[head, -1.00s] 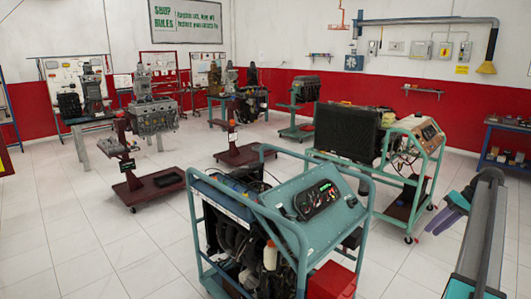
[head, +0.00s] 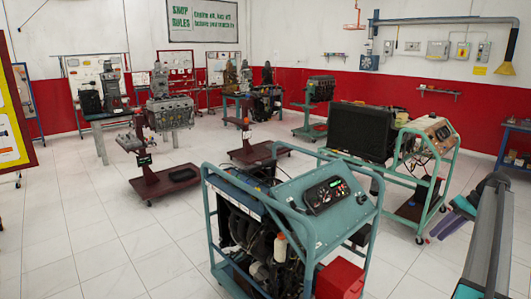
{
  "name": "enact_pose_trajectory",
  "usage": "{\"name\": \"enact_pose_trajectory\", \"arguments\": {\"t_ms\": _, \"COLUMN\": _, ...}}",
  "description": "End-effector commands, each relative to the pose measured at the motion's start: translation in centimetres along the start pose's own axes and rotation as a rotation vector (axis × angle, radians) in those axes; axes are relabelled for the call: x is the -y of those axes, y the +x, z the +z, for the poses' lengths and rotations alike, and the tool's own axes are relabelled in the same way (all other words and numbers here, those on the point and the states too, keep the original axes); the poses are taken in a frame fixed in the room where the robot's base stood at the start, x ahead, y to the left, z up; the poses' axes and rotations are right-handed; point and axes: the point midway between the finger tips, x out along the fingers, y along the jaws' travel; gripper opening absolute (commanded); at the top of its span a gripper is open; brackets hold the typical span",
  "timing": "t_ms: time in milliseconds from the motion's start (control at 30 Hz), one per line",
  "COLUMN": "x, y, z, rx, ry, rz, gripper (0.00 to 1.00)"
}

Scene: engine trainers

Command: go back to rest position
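Part of my own arm (head: 490,245) shows along the right edge of the head view, as a long grey link. In front of me stands a teal-framed engine trainer (head: 325,195) with a control panel on top and an engine inside. No object is seen held.
A second teal trainer (head: 436,140) with a black radiator (head: 362,131) stands behind, to the right. Engines on red stands (head: 165,182) are at the left and middle. A yellow-and-red board (head: 14,120) is at the left edge. White tiled floor is free at the left front.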

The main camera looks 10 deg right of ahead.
Motion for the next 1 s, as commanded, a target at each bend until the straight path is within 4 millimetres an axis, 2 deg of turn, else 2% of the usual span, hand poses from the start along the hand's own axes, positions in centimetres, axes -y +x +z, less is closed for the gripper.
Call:
{"name": "enact_pose_trajectory", "arguments": {"t_ms": 167, "x": 1.4, "y": 3.5, "z": -1.3, "rx": 0.034, "ry": -0.023, "rz": -0.024, "gripper": 0.28}}
{"name": "enact_pose_trajectory", "arguments": {"t_ms": 367, "x": 3.5, "y": 9.3, "z": -2.6, "rx": 0.089, "ry": -0.053, "rz": -0.063, "gripper": 0.28}}
{"name": "enact_pose_trajectory", "arguments": {"t_ms": 500, "x": 6.1, "y": 15.6, "z": -2.9, "rx": 0.151, "ry": -0.08, "rz": -0.103, "gripper": 0.28}}
{"name": "enact_pose_trajectory", "arguments": {"t_ms": 667, "x": 9.3, "y": 22.9, "z": -1.9, "rx": 0.231, "ry": -0.107, "rz": -0.141, "gripper": 0.28}}
{"name": "enact_pose_trajectory", "arguments": {"t_ms": 867, "x": 13.3, "y": 31.8, "z": 0.6, "rx": 0.331, "ry": -0.138, "rz": -0.173, "gripper": 0.28}}
{"name": "enact_pose_trajectory", "arguments": {"t_ms": 1000, "x": 16.0, "y": 37.7, "z": 3.2, "rx": 0.402, "ry": -0.153, "rz": -0.182, "gripper": 0.28}}
